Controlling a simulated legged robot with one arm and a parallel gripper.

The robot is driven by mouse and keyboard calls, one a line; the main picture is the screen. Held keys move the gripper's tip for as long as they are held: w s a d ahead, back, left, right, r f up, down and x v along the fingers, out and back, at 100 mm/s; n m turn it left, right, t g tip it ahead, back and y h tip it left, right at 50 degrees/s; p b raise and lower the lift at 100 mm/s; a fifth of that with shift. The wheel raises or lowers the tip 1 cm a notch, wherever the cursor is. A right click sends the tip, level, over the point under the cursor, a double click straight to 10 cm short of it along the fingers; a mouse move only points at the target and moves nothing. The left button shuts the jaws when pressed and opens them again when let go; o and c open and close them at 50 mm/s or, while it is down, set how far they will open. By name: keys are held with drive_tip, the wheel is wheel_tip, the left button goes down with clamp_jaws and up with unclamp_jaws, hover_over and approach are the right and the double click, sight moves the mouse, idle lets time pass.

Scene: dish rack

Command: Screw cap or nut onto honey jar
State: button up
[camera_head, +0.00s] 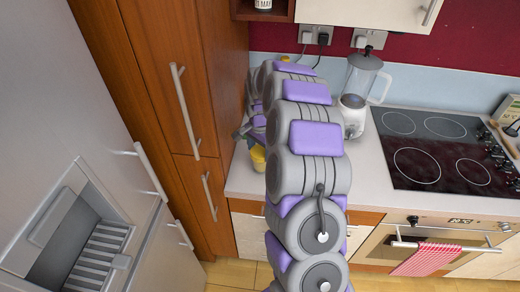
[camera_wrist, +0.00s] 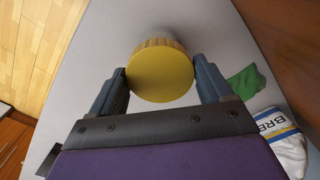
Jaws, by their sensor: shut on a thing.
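A round yellow cap (camera_wrist: 160,74) with a ribbed edge sits between my two fingers in the wrist view. My gripper (camera_wrist: 163,82) is shut on it, with one finger at each side. In the head view a small part of a yellow thing (camera_head: 258,157) shows on the counter, left of my arm.
A green item (camera_wrist: 247,82) and a white packet (camera_wrist: 281,138) with lettering lie right of my gripper on the counter. A blender (camera_head: 357,95) and a black hob (camera_head: 440,145) stand to the right. A tall wooden cabinet (camera_head: 170,100) bounds the left.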

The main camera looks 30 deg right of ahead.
drive_tip(key=m, duration=0.4)
drive_tip(key=shift+f+m, duration=0.1)
drive_tip(key=shift+m, duration=0.2)
drive_tip(key=m+p, duration=0.1)
drive_tip(key=m, duration=0.3)
drive_tip(key=shift+m, duration=0.3)
drive_tip(key=shift+m+p, duration=0.45)
drive_tip(key=shift+m, duration=0.65)
drive_tip(key=shift+m+p, duration=0.3)
drive_tip(key=shift+m, duration=0.9)
